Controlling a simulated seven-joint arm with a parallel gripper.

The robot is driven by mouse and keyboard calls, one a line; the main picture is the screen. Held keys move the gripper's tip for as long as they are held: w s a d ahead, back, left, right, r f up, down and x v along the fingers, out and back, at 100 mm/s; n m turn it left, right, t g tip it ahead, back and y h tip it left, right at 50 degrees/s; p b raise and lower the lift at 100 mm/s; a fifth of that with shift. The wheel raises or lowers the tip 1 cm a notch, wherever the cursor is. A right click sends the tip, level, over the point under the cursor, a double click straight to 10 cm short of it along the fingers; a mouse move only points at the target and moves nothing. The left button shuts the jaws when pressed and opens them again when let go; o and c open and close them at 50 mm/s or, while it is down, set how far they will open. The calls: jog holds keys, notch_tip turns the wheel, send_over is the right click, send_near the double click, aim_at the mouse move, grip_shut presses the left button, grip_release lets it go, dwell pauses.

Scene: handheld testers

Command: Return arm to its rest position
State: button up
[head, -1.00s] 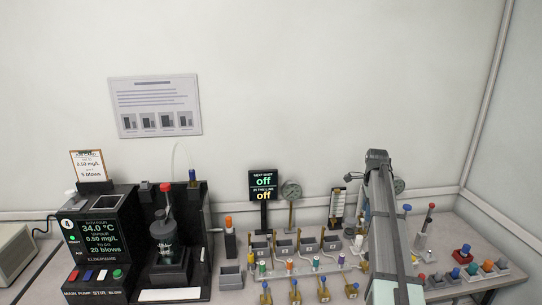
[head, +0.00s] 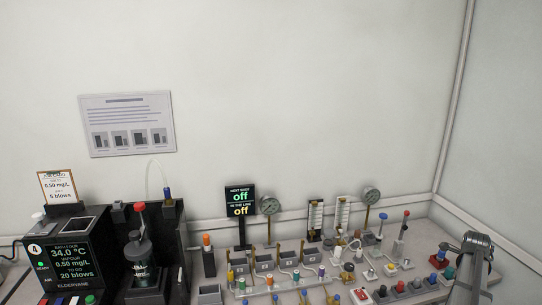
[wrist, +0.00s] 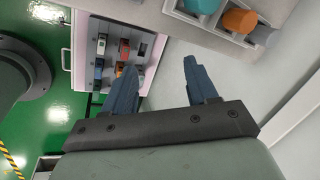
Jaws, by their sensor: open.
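My gripper (wrist: 158,80) shows in the wrist view with its two dark blue fingers spread apart and nothing between them. It hangs over a pale surface, apart from the things around it. In the head view my arm (head: 472,268) stands at the lower right, folded at a dark joint. The gripper itself cannot be made out there.
In the wrist view a tray with coloured cylinders (wrist: 239,20) and green floor (wrist: 50,100) show.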

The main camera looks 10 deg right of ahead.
jog(key=s+a+f+n+t+y, duration=0.1)
jog(key=a+f, duration=0.3)
jog(key=f, duration=0.7)
jog(key=s+a+f+n+t+y, duration=0.15)
jog(key=a+f, duration=0.35)
jog(key=f, duration=0.6)
jog(key=a+f+n+g+y, duration=0.1)
jog(key=a+f+n, duration=0.35)
jog(key=a, duration=0.65)
jog(key=a+f+n+g+y, duration=0.1)
jog(key=a+f+n, duration=0.2)
jog(key=a+f, duration=0.5)
jog(key=s+a+f+n+g, duration=0.2)
jog(key=s+a+n, duration=0.25)
jog(key=a, duration=0.65)
jog(key=s+a+f+n+g, duration=0.2)
jog(key=s+a+n, duration=0.25)
jog(key=a, duration=0.55)
jog(key=s+a+f+n+g+h, duration=0.1)
jog(key=s+a+n+g, duration=0.4)
jog(key=s+a+n, duration=0.5)
jog(key=s+a+f, duration=0.1)
jog(key=s, duration=0.4)
jog(key=shift+n, duration=0.4)
